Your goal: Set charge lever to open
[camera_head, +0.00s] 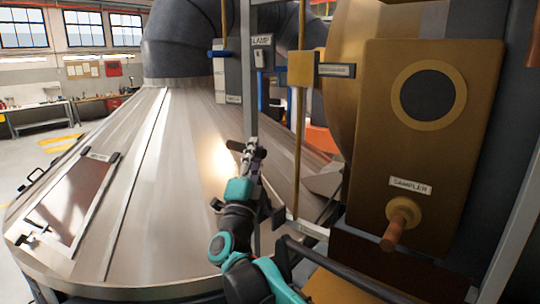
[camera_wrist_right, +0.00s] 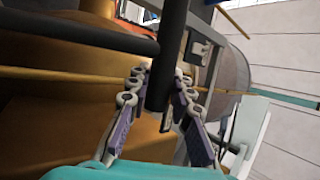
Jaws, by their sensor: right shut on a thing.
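My right gripper (camera_head: 252,148) is at the middle of the head view, beside an upright grey post, above the sloping metal hood. In the right wrist view its fingers (camera_wrist_right: 160,88) are closed around a dark round bar (camera_wrist_right: 166,50). In the head view a short dark handle end (camera_head: 235,146) sticks out to the left of the fingertips. I take this held bar to be the charge lever; no readable label beside it confirms that. Its pivot and its open or shut marks cannot be made out. My left gripper is not in view.
A brass panel labelled SAMPLER (camera_head: 372,150) with a knob (camera_head: 403,214) stands at right. A thin brass rod (camera_head: 297,170) runs upright close to my right gripper. A lamp switch box (camera_head: 262,58) is behind. The metal hood (camera_head: 130,200) fills the left, with a hatch (camera_head: 75,203).

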